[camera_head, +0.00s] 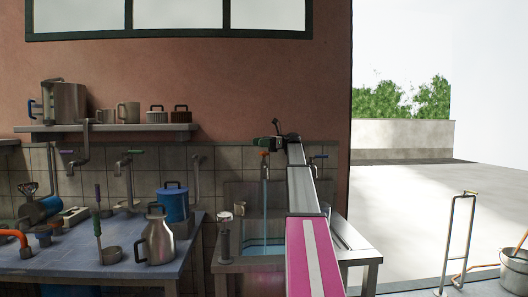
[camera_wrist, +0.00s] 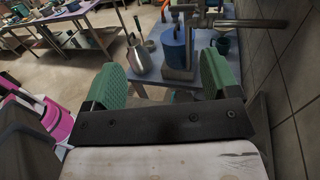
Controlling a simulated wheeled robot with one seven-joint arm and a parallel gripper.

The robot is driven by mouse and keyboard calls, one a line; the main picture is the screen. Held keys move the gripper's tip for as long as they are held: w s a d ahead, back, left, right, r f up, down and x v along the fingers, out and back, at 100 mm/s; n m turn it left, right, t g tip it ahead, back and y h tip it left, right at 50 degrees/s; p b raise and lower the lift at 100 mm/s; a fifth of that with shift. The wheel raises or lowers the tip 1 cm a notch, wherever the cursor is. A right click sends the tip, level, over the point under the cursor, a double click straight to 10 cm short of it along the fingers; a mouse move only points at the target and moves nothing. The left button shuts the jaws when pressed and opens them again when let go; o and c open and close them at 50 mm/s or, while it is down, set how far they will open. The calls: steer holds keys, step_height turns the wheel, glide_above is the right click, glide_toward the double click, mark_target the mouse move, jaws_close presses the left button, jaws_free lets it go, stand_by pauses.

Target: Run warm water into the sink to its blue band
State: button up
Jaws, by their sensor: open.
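The sink (camera_head: 228,266) stands right of the workbench, against the tiled wall. A stream of water (camera_head: 265,208) falls into it from a tap with an orange handle (camera_head: 264,154). Light blue water (camera_head: 256,250) shows low in the basin; I cannot tell its level against the band. My arm hides the sink's right part. My gripper (camera_head: 263,143) is just above the orange handle; I cannot tell whether they touch. In the wrist view its two green fingers (camera_wrist: 165,80) are spread apart with nothing between them.
A second tap with a blue handle (camera_head: 318,158) is right of my arm. A steel jug (camera_head: 158,240) and a blue canister (camera_head: 173,204) stand on the workbench (camera_head: 195,226). A steel pipe (camera_wrist: 240,22) crosses near my fingers. The wall shelf (camera_head: 110,130) holds pots and mugs.

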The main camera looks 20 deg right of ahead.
steer(key=s+a+r, duration=0.2)
steer(key=a+r, duration=0.3)
steer(key=a, duration=0.4)
steer(key=shift+s+r, duration=0.2)
steer(key=shift+r, duration=0.1)
